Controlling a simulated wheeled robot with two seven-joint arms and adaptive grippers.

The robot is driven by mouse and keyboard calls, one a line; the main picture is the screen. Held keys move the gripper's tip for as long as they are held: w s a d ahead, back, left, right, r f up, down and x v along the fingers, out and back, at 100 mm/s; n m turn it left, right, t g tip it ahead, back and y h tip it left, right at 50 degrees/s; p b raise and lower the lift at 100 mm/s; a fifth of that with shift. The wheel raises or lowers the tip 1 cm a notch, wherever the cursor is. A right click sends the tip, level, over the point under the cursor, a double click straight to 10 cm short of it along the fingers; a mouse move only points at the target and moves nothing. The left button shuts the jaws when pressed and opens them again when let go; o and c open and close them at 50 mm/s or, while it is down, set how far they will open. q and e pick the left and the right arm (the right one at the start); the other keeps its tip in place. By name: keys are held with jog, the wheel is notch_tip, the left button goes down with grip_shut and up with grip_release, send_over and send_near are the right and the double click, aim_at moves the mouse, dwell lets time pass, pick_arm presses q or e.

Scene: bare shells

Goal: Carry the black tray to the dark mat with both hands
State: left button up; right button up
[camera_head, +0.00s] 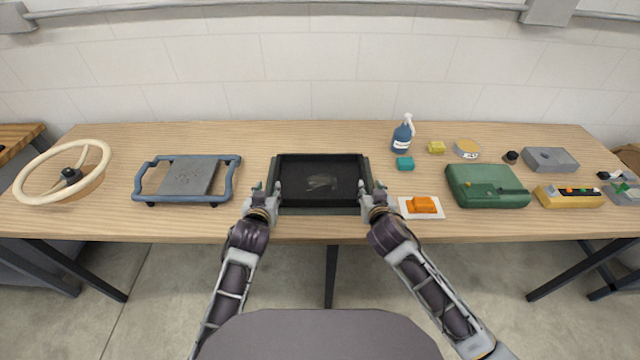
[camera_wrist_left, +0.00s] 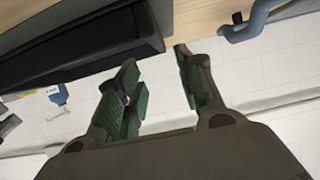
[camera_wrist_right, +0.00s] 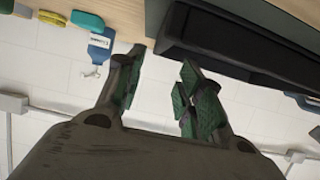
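The black tray (camera_head: 297,196) sits level in the middle of the table, with a faint grey shape inside it. A dark grey-green flat surface, apparently the dark mat (camera_head: 320,211), shows under the tray and along its edges. My left gripper (camera_head: 268,188) is at the tray's left side, and my right gripper (camera_head: 370,187) is at its right side. In the left wrist view the fingers (camera_wrist_left: 156,75) are apart with nothing visible between them, beside the tray (camera_wrist_left: 80,45). In the right wrist view the fingers (camera_wrist_right: 160,75) are likewise apart beside the tray (camera_wrist_right: 230,45). Contact cannot be told.
A blue-handled frame (camera_head: 188,178) and a cream steering wheel (camera_head: 62,172) lie left. Right are an orange block on a white plate (camera_head: 421,207), a blue bottle (camera_head: 402,137), a green case (camera_head: 487,186) and several small items. Table gaps flank the tray.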

jog(key=shift+s+r, duration=0.3)
jog(key=shift+s, duration=0.3)
jog(key=shift+f, duration=0.1)
dwell(0.3)
